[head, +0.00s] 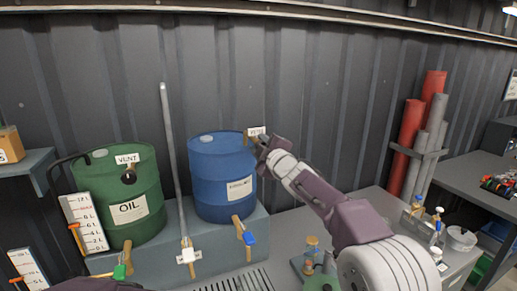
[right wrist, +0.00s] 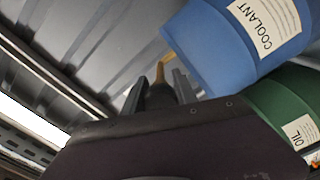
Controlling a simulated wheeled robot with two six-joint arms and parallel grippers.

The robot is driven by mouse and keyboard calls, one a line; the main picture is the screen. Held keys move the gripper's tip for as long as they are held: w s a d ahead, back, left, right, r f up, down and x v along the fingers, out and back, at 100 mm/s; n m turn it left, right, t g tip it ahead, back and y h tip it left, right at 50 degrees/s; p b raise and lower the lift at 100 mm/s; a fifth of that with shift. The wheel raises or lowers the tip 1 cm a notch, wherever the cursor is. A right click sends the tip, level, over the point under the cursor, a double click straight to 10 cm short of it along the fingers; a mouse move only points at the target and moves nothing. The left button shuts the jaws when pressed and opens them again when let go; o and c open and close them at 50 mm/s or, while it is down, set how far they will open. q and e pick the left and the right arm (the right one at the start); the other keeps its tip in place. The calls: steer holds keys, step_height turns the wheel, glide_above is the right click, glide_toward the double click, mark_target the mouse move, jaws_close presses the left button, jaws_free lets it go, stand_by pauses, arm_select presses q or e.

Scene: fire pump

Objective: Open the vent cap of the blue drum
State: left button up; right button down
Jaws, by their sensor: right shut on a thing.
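The blue drum (head: 222,178) stands upright on a grey ledge, with a white label on its front. A brass-coloured vent pipe (head: 247,136) and a white vent tag (head: 256,131) are at its upper right. My right gripper (head: 262,145) is at this pipe, beside the drum's upper right edge. In the right wrist view its two dark fingers (right wrist: 159,88) are shut on a dark vent cap (right wrist: 160,95) at the end of the tan pipe (right wrist: 162,66). The fingers hide most of the cap. The blue drum (right wrist: 225,45) shows close beside them. My left gripper is out of view.
A green oil drum (head: 127,190) with its own dark vent cap (head: 129,177) stands left of the blue drum. A tall grey pipe (head: 173,160) rises between them. Red and grey cylinders (head: 410,145) stand against the wall at right. A corrugated wall is close behind.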

steer(key=n+b, duration=0.1)
steer(key=n, duration=0.4)
steer(key=shift+n, duration=0.3)
steer(key=shift+n+b, duration=0.5)
steer(key=shift+n, duration=1.6)
steer(key=shift+f, duration=0.15)
steer(key=c, duration=1)
jaws_free()
steer(key=shift+o, duration=0.2)
steer(key=shift+s+r, duration=0.15)
steer(key=shift+r, duration=0.05)
steer(key=b+v, duration=0.2)
steer(key=shift+s+d+f, duration=0.1)
steer(key=shift+s+f, duration=0.1)
steer(key=b+v, duration=0.1)
steer(key=v, duration=0.5)
steer(key=shift+s+r, duration=0.2)
steer(key=shift+s, duration=0.1)
